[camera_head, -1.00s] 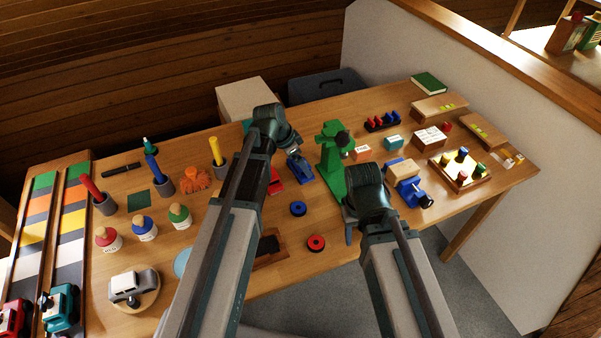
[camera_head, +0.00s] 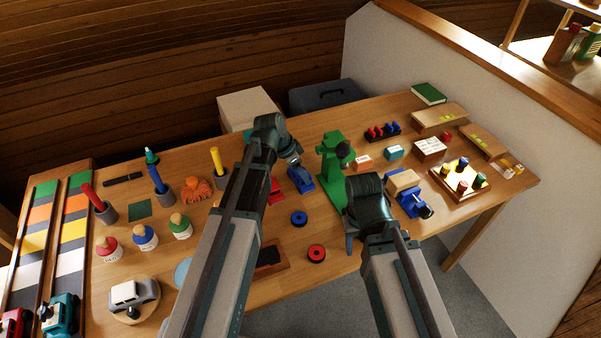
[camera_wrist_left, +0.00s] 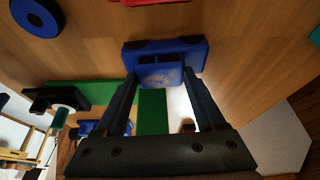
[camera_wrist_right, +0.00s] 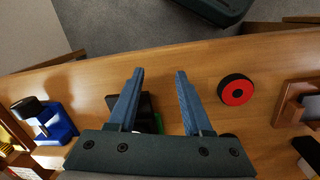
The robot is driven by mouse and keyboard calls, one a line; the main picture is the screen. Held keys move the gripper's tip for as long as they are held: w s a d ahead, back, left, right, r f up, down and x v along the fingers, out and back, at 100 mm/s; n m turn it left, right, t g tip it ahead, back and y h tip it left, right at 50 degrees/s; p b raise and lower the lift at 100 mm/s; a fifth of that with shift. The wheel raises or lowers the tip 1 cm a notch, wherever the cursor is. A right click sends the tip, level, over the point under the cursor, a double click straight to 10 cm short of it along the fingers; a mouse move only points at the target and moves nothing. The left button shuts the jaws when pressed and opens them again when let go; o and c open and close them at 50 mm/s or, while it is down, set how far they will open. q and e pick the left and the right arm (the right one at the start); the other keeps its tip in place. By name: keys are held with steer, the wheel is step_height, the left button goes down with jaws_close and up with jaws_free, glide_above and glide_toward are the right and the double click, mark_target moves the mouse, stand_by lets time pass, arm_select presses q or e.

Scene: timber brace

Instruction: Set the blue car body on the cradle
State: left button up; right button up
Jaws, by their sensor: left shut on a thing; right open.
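The blue car body (camera_head: 301,179) is by the back middle of the bench, beside a red one (camera_head: 276,190). My left gripper (camera_head: 293,160) is shut on it; in the left wrist view the blue body (camera_wrist_left: 165,62) sits between the fingertips. I cannot tell whether it touches the bench. A low wooden base with a dark top (camera_head: 270,258), partly behind my left arm, may be the cradle; I cannot tell for sure. My right gripper (camera_wrist_right: 158,72) is open and empty over the bench's front part; in the head view its fingers are mostly hidden.
A green press (camera_head: 331,160) stands right of the blue body. A blue wheel (camera_head: 299,217) and a red wheel (camera_head: 316,253) lie near the middle. A blue vise (camera_head: 412,204) is at right. A pale car on a round board (camera_head: 133,296) is at left.

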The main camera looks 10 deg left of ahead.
step_height(320, 180, up, 10)
steer(key=p, duration=0.9)
steer(key=shift+f, duration=0.15)
